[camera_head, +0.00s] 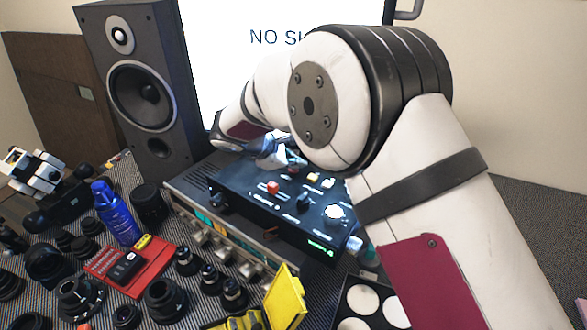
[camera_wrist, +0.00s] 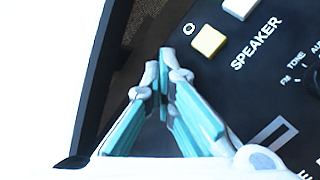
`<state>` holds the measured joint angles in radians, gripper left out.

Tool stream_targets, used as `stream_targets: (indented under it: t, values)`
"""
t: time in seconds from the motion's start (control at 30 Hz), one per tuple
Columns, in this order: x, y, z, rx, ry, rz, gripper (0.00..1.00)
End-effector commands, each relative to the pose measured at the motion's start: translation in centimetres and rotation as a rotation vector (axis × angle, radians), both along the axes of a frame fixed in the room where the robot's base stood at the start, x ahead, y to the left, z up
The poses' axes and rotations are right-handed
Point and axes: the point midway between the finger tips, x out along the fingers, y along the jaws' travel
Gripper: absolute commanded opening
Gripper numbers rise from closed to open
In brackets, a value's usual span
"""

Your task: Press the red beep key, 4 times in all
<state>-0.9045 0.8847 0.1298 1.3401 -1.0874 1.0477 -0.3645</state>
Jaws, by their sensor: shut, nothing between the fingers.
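A dark control box (camera_head: 235,192) with several knobs and keys lies on a grey metal unit. A red key or cap (camera_head: 273,187) shows on its top in the head view. A smaller reddish spot shows near my fingertips; I cannot tell which is the beep key. My gripper (camera_head: 292,162) is over the far part of the box, partly behind my arm. In the wrist view my gripper (camera_wrist: 162,58) is shut and empty, its pale teal fingers together over the dark panel. A yellow key (camera_wrist: 209,40) is to the right of the tips. No red key shows there.
A white key (camera_wrist: 240,7) and the word SPEAKER are beside the yellow key. A tall black speaker (camera_head: 150,85) and a screen (camera_head: 235,50) stand behind. Lenses, a blue bottle (camera_head: 118,215) and a red tray (camera_head: 150,275) crowd the table at left.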

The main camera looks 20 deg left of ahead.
Motion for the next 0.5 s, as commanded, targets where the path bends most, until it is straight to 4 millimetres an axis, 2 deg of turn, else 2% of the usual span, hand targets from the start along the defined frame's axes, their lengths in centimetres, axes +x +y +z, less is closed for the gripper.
stream_targets:
  t: [0.27, 0.5]
  values:
    - [0.0, 0.0, 0.1, 0.001, 0.001, 0.000, 0.00]
    - [0.0, 0.1, 1.3, 0.001, 0.000, 0.001, 0.00]
